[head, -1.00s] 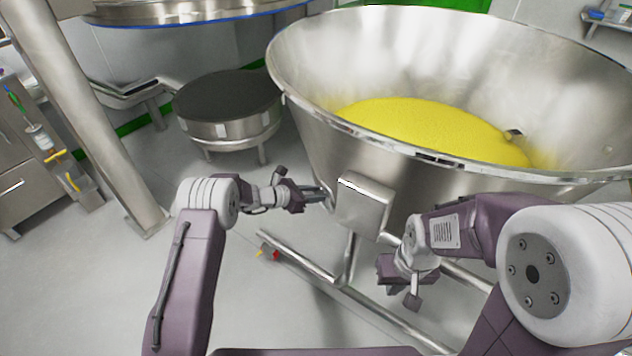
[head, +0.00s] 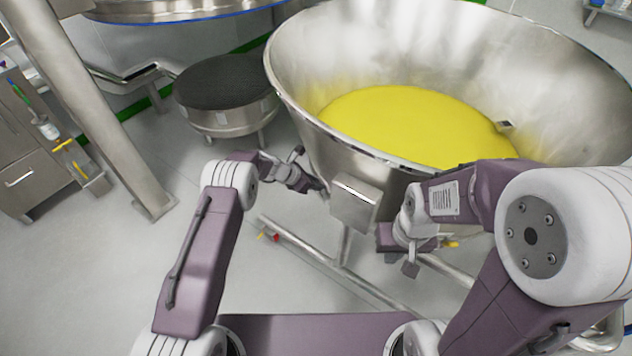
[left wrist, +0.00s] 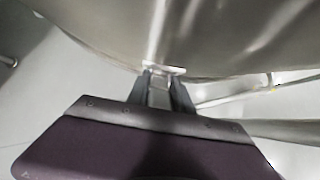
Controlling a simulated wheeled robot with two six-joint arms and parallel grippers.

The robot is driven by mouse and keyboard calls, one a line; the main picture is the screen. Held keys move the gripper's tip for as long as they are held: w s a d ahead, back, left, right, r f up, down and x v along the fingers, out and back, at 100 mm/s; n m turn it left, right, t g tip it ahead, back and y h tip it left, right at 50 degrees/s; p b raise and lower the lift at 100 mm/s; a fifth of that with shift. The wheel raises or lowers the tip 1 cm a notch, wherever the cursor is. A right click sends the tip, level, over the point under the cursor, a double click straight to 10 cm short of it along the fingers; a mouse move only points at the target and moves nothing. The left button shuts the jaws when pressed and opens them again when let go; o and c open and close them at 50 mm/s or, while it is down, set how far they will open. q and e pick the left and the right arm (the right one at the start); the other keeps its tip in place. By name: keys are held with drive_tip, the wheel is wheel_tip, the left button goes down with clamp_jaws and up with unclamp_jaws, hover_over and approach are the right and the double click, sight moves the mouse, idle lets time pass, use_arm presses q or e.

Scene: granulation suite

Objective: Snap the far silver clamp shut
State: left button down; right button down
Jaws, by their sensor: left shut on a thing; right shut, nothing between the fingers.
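The large steel bowl (head: 310,120) holds yellow powder (head: 410,125). It also fills the top of the left wrist view (left wrist: 200,35). My left gripper (head: 322,188) is at the bowl's lower left side, left of a square steel box on it. In the left wrist view my left gripper (left wrist: 160,88) is shut on a narrow silver piece (left wrist: 158,97), which looks like the clamp, just under the bowl wall. Whether the clamp is snapped shut cannot be told. My right gripper (head: 410,268) is shut and empty, low in front of the bowl.
The square steel box (head: 354,204) sticks out from the bowl's front. Steel frame tubes (head: 310,254) run low beneath the bowl. A round dark-topped drum (head: 228,95) stands behind left, and a slanted steel post (head: 95,120) is further left. Floor between post and bowl is clear.

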use_arm(q)
drive_tip(key=c, duration=1.1)
unclamp_jaws()
drive_tip(key=shift+a+r, duration=0.15)
drive_tip(key=shift+r, duration=0.2)
drive_tip(key=p+v, duration=0.2)
drive_tip(key=v, duration=0.6)
drive_tip(key=shift+s+a, duration=0.1)
drive_tip(key=shift+s, duration=0.05)
drive_tip(key=shift+r, duration=0.1)
